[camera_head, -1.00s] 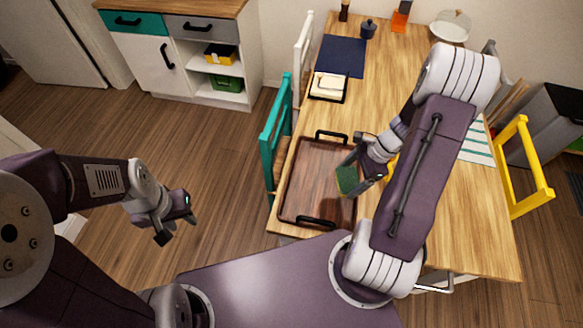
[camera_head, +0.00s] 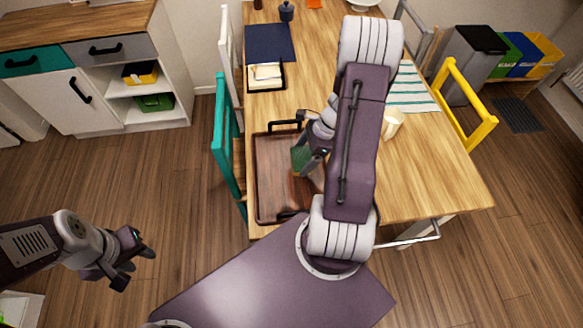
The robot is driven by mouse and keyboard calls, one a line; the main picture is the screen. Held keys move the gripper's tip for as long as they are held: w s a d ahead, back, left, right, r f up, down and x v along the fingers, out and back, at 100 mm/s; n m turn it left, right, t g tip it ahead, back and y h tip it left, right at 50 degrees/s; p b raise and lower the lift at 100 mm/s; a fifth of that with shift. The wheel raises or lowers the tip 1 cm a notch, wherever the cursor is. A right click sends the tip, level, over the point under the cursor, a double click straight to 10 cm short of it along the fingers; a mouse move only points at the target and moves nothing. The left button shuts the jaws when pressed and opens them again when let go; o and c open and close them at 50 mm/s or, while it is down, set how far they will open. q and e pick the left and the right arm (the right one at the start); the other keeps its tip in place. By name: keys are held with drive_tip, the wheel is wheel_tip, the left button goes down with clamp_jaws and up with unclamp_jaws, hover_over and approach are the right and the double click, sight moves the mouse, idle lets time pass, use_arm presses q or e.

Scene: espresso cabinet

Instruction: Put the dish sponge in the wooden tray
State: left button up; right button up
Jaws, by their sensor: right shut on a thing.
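The wooden tray (camera_head: 272,185) is dark brown with black handles and lies at the near left end of the wooden table. The green dish sponge (camera_head: 300,158) is over the tray's right part, in my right gripper (camera_head: 309,160). My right gripper is shut on the sponge; its fingers and my arm hide part of it. I cannot tell whether the sponge touches the tray floor. My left gripper (camera_head: 133,262) is empty, out over the floor at the left, with its fingers apart.
A black napkin holder (camera_head: 265,78) stands behind the tray, with a dark blue mat (camera_head: 270,42) beyond. A cream mug (camera_head: 392,122) and striped cloth (camera_head: 413,95) are right of my arm. A teal chair (camera_head: 222,140) and a yellow chair (camera_head: 466,105) flank the table.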

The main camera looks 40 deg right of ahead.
sight(294, 157)
drive_tip(key=w+a+f, duration=0.2)
drive_tip(key=a, duration=0.1)
drive_tip(key=shift+f, duration=0.2)
wheel_tip(294, 157, down, 4)
drive_tip(key=shift+r+b, duration=0.1)
drive_tip(key=shift+b, duration=0.65)
drive_tip(key=shift+w+d, duration=0.1)
